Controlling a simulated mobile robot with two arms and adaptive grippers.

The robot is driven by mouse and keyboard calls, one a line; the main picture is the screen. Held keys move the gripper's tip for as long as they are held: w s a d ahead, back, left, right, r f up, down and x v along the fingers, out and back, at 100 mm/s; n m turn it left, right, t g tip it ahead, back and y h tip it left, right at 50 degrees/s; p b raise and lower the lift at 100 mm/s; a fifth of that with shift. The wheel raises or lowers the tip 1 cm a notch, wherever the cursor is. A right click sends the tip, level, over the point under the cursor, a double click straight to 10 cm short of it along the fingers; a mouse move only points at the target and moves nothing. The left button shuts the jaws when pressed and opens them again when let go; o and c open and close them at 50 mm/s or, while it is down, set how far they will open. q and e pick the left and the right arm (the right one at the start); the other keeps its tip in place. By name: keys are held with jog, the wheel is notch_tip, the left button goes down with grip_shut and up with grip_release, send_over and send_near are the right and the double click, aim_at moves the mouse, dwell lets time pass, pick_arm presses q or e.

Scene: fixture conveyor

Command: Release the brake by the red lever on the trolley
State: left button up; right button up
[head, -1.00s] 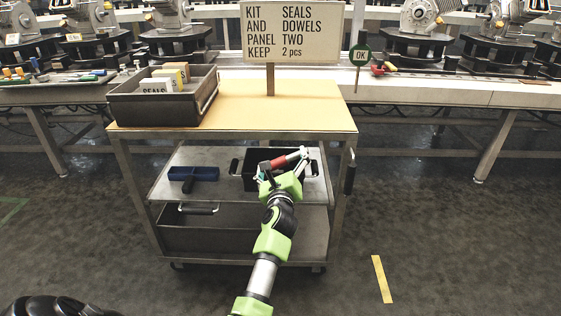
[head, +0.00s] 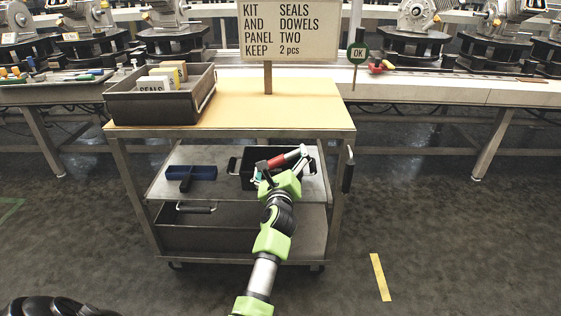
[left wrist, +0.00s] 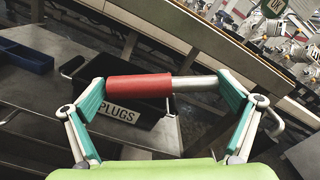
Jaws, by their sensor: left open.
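The trolley (head: 317,230) stands ahead with a yellow top and lower shelves. The red lever (head: 281,161) is a red grip on a pale metal rod at its middle shelf. In the left wrist view the red lever (left wrist: 140,85) runs crosswise from one finger to the other. My left gripper (head: 284,166) is at the lever, its fingers spread. In the left wrist view my left gripper (left wrist: 165,105) is open, with the lever across the gap. Whether the fingertips touch the lever I cannot tell. My right gripper is not in view.
A black bin marked PLUGS (left wrist: 115,115) lies behind the lever. A blue tray (head: 205,173) is on the same shelf. A dark box with cartons (head: 125,110) and a sign (head: 290,30) stand on top. A conveyor (head: 450,93) runs behind.

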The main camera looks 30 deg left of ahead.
aim_at(281, 157)
pick_arm(q)
notch_tip(281, 157, up, 9)
jog(key=shift+f, duration=0.1)
jog(key=shift+w+d+r, duration=0.1)
jog(key=shift+d+r, duration=0.1)
jog(key=shift+r, duration=0.35)
jog(key=shift+a, duration=0.1)
